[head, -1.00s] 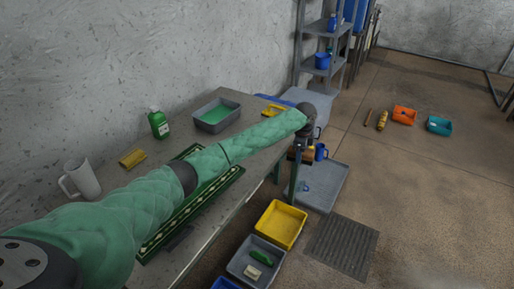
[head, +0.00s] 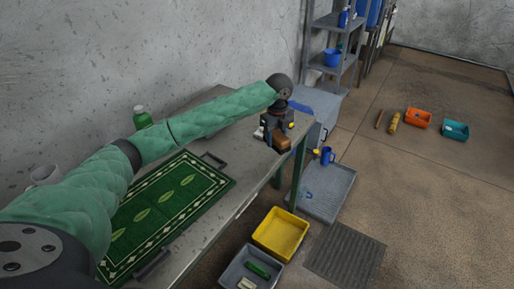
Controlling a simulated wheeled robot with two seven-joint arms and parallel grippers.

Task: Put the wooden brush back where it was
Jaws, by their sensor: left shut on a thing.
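My left arm reaches from the left over the workbench (head: 215,215). My left gripper (head: 278,132) points down at the bench's far right end and is shut on the wooden brush (head: 282,142). The brush shows as a brown block with a pale part beside it, partly hidden by the gripper. It is at or just above the bench top near the corner; I cannot tell whether it touches. My right gripper is not in view.
A green rug (head: 165,205) with handles lies on the bench. A green bottle (head: 142,117) stands behind my arm. A yellow bin (head: 281,232) and a grey bin (head: 236,270) stand on the floor below. A grey tray (head: 330,190) with a blue mug (head: 327,155) is beyond the bench end.

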